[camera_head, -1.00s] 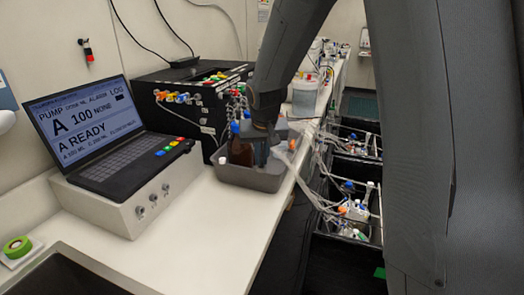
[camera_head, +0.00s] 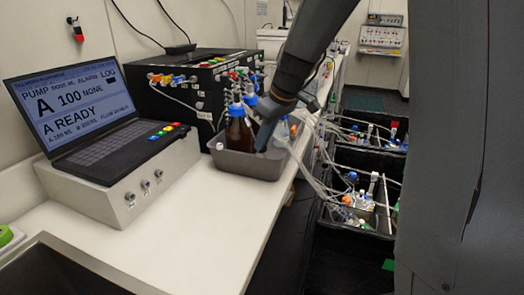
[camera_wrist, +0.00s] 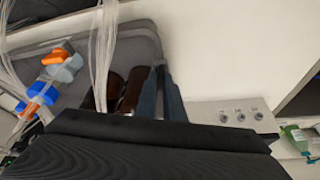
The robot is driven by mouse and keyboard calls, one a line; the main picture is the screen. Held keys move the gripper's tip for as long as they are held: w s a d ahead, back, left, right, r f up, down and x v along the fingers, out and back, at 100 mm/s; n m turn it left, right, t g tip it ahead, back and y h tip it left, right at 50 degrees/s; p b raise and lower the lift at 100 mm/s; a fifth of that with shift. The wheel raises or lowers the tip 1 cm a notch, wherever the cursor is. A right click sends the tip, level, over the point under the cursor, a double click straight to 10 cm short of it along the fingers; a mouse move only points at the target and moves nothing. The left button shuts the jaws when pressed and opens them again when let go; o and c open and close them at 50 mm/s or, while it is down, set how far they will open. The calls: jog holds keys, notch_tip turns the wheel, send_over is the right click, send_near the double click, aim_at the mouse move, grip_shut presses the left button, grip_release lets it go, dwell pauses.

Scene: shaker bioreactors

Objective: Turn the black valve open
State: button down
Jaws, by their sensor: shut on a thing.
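My gripper (camera_head: 264,136) reaches down into the grey tray (camera_head: 248,166) on the bench, just right of a brown bottle with a blue cap (camera_head: 238,138). In the wrist view its two blue-grey fingers (camera_wrist: 161,85) are close together beside the brown bottles (camera_wrist: 130,90), near the tray's edge (camera_wrist: 152,28). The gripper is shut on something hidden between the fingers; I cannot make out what. I cannot pick out a black valve in either view. Blue and orange valve fittings (camera_wrist: 50,85) with clear tubes show at left in the wrist view.
A pump unit with a screen (camera_head: 70,88) stands left of the tray. A black box with coloured fittings (camera_head: 190,98) is behind it. Clear tubing (camera_head: 312,165) runs over the bench edge to black bins with bottles (camera_head: 350,222). The front bench surface is clear.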

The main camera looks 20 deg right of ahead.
jog(key=shift+d+f+n+g+y+b, duration=0.1)
jog(key=shift+n+g+y+b, duration=0.15)
jog(key=shift+n+b, duration=0.55)
jog(key=shift+d+n+g+y+b, duration=0.15)
jog(key=shift+n+g+b, duration=0.3)
jog(key=shift+n, duration=0.45)
jog(key=shift+a, duration=0.1)
jog(key=c, duration=1.9)
grip_release()
jog(key=shift+o, duration=0.2)
jog(key=b+v, duration=0.1)
jog(key=v, duration=0.7)
jog(key=shift+b, duration=0.3)
jog(key=shift+s, duration=0.1)
